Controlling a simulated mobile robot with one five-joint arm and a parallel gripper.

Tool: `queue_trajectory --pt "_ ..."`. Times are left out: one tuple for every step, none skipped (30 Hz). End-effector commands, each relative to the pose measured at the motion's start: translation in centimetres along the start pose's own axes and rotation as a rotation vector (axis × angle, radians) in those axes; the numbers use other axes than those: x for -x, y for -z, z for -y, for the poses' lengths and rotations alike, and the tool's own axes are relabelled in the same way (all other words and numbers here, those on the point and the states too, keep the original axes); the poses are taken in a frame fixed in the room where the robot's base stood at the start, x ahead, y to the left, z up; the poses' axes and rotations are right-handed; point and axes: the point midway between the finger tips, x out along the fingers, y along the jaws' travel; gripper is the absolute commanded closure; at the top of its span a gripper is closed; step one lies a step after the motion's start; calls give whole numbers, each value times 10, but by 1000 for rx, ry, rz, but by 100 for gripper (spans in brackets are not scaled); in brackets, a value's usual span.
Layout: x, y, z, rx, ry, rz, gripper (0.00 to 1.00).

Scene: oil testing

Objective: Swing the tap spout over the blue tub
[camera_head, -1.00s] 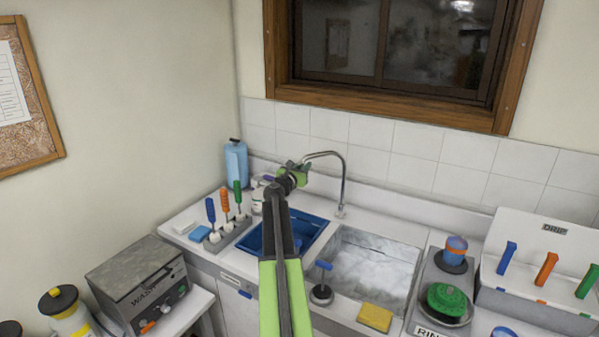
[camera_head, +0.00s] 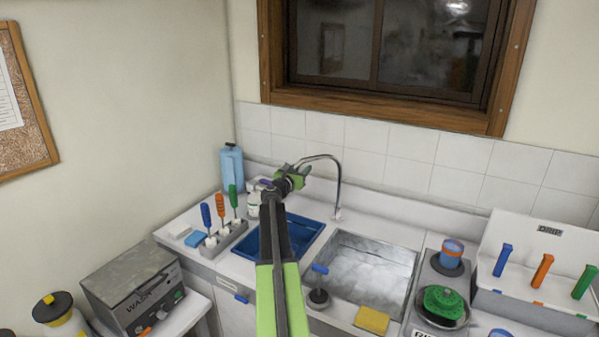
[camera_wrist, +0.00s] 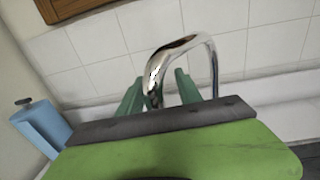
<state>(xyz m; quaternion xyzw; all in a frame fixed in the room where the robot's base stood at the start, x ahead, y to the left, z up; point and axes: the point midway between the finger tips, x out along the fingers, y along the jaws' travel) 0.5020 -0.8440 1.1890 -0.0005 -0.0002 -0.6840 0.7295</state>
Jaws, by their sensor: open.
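The chrome tap spout (camera_head: 325,157) rises from behind the basins and arches left, its end close to my gripper (camera_head: 300,172). In the wrist view the spout (camera_wrist: 180,45) curves down, and its tip sits between the two green fingers of my gripper (camera_wrist: 160,92). The fingers are open around the tip; whether they touch it I cannot tell. The blue tub (camera_head: 311,228) is set in the left basin, below and near the spout's end. My arm hides part of the tub.
A steel basin (camera_head: 372,262) lies right of the tub, with a blue-handled plunger and a yellow sponge (camera_head: 371,320) at its front. A blue bottle (camera_head: 231,167) stands at the back left. A grey rack of coloured-handled brushes (camera_head: 222,238) stands left of the tub.

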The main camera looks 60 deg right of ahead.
Motion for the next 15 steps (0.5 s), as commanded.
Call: queue_trajectory --pt "0 0 0 0 -1 0 59" --pt "1 0 0 -1 -1 0 59" --pt "3 0 -1 -1 -2 0 59" --pt "6 0 -1 -1 -2 0 59" --pt "9 0 -1 -1 -3 0 59" --pt "16 0 -1 -1 -3 0 59" --pt "22 0 -1 -1 -4 0 59" --pt "29 0 0 -1 -4 0 59" --pt "40 0 0 -1 -4 0 59" --pt "48 0 0 -1 -4 0 59" --pt "57 0 0 -1 -5 0 59" --pt "69 0 1 -1 -4 0 59" --pt "78 0 0 -1 -4 0 59" --pt "87 0 1 0 -4 0 59" --pt "98 0 1 0 -4 0 59"
